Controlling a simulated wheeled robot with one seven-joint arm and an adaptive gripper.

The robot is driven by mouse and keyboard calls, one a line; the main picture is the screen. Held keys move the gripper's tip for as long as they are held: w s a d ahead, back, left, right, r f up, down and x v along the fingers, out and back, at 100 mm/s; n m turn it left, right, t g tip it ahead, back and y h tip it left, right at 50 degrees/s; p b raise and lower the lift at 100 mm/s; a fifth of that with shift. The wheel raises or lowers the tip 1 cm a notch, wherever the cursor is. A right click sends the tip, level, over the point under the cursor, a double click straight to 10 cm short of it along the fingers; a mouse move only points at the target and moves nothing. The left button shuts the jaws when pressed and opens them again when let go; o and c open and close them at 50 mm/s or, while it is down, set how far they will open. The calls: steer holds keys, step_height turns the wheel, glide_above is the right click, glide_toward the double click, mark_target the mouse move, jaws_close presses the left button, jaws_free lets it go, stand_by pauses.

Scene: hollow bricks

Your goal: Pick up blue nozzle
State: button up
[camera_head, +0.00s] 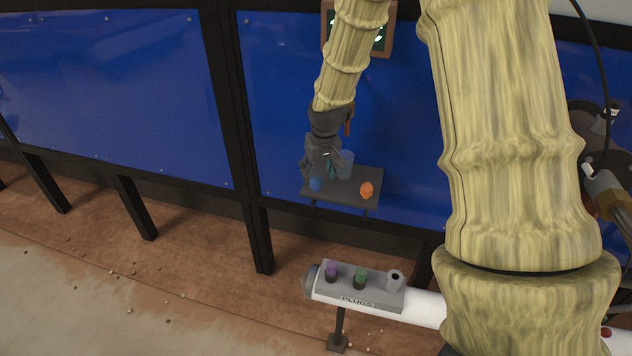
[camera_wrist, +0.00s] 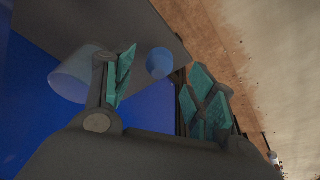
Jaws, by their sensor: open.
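The blue nozzle (camera_head: 316,184) sits near the left edge of a small grey shelf (camera_head: 343,194) in the head view. My gripper (camera_head: 322,171) is right above and behind it, pointing down, and partly overlaps it. In the wrist view the round blue nozzle (camera_wrist: 159,63) shows in the gap between the teal-padded fingers of my open gripper (camera_wrist: 163,88). No finger visibly closes on it, and the exact depth between them is hard to tell.
A translucent bluish cup (camera_head: 345,163) stands on the shelf just right of my gripper; it also shows beside the left finger in the wrist view (camera_wrist: 75,75). An orange nozzle (camera_head: 366,189) sits at the shelf's right. A grey plugs holder (camera_head: 380,296) is lower and nearer. A blue panel stands behind the shelf.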

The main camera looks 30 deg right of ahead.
mark_target(317, 177)
steer(key=shift+w+d, duration=0.1)
steer(key=shift+w, duration=0.2)
steer(key=shift+p+x, duration=0.5)
steer(key=shift+x, duration=2)
steer(key=c, duration=1.1)
